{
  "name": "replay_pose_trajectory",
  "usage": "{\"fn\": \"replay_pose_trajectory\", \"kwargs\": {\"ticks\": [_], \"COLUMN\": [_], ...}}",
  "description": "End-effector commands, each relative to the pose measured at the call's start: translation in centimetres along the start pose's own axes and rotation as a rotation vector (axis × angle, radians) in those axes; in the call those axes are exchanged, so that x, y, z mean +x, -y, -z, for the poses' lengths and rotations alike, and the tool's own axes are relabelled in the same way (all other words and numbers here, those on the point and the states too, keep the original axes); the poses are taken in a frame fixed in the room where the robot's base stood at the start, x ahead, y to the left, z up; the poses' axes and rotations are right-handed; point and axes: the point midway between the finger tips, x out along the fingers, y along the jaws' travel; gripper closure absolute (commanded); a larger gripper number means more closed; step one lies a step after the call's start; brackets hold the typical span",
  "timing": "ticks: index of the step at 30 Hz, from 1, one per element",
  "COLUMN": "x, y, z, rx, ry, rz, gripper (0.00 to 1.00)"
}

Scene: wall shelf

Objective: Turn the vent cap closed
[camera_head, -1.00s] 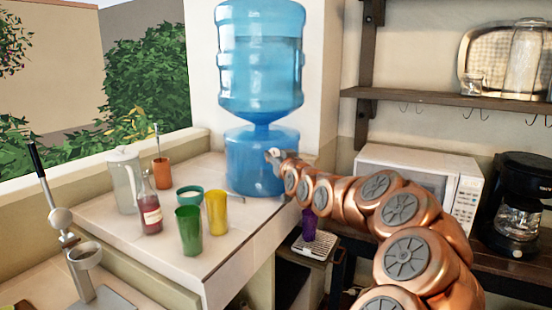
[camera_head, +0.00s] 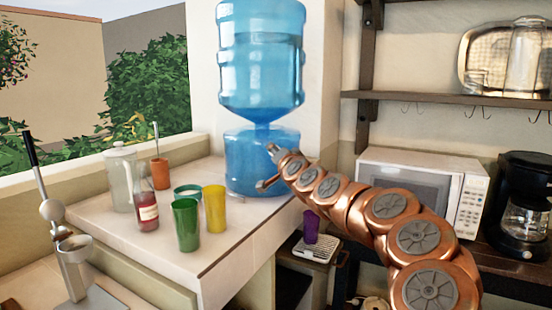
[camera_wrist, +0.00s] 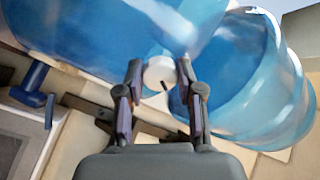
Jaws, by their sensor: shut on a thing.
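The vent cap (camera_wrist: 160,72) is a small white round knob with a short dark line, on the blue water dispenser, in the wrist view. My gripper (camera_wrist: 158,76) is shut on it, one finger on each side. In the head view my gripper (camera_head: 266,168) is against the right front of the dispenser's lower blue part (camera_head: 247,152); I cannot make out the cap there. The dispenser's surface also shows in the wrist view (camera_wrist: 105,35). A dark blue part like a tap (camera_wrist: 33,82) shows at left in the wrist view.
A green cup (camera_head: 186,225), a yellow cup (camera_head: 215,209), a red bottle (camera_head: 147,212) and a clear pitcher (camera_head: 121,180) stand left on the counter. A purple cup (camera_head: 310,227) sits below on a small tray. A microwave (camera_head: 455,180) and a coffee maker (camera_head: 520,210) are at right.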

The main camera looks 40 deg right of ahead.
Motion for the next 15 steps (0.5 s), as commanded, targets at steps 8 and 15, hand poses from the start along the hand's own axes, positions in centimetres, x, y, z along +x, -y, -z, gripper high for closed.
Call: {"fn": "replay_pose_trajectory", "kwargs": {"ticks": [8,15], "x": [-0.02,0.0], "y": [0.28,0.36], "z": [0.04,-0.01], "rx": [0.263,0.491], "ry": [-0.013,-0.022], "rz": [0.003,0.002], "gripper": [0.98,0.98]}}
